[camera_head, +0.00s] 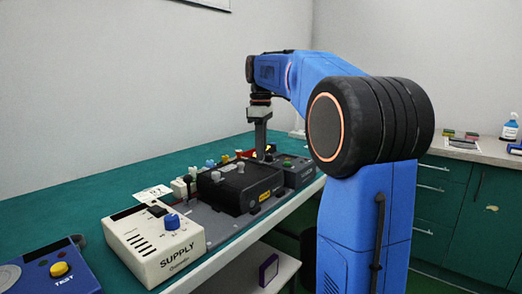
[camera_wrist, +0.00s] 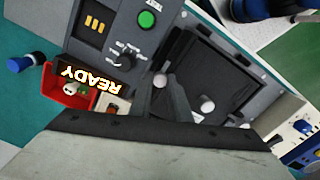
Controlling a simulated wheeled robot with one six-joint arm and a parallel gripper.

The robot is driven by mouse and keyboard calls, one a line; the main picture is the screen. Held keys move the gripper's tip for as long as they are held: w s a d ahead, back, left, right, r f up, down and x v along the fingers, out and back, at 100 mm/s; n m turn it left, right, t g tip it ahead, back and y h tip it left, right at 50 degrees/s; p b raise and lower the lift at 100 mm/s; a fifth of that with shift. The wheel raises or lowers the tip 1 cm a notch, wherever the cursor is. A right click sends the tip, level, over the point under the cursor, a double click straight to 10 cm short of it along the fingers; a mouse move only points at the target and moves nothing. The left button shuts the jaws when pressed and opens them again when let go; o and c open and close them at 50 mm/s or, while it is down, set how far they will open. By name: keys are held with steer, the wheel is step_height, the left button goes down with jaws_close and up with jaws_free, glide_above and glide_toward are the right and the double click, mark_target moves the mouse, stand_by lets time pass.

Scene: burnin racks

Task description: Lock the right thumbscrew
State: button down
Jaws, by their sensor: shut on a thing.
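My gripper (camera_head: 261,154) points straight down at the right end of a black unit (camera_head: 238,184) on the bench. In the wrist view its dark fingers (camera_wrist: 174,84) reach in over the black unit (camera_wrist: 215,75), close together. A pale round knob (camera_wrist: 160,78) shows beside the fingertips, and another (camera_wrist: 207,104) stands to the right. I cannot tell how far any screw is turned.
A grey panel with a green button (camera_wrist: 146,19) and a lit READY display (camera_wrist: 95,80) adjoins the black unit. A red bin (camera_wrist: 67,94) holds small parts. The white SUPPLY box (camera_head: 152,245) stands at the near left.

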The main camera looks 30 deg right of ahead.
steer(key=m, duration=1.4)
steer(key=shift+m, duration=1.9)
steer(key=c, duration=1.7)
jaws_free()
steer(key=shift+o, duration=0.2)
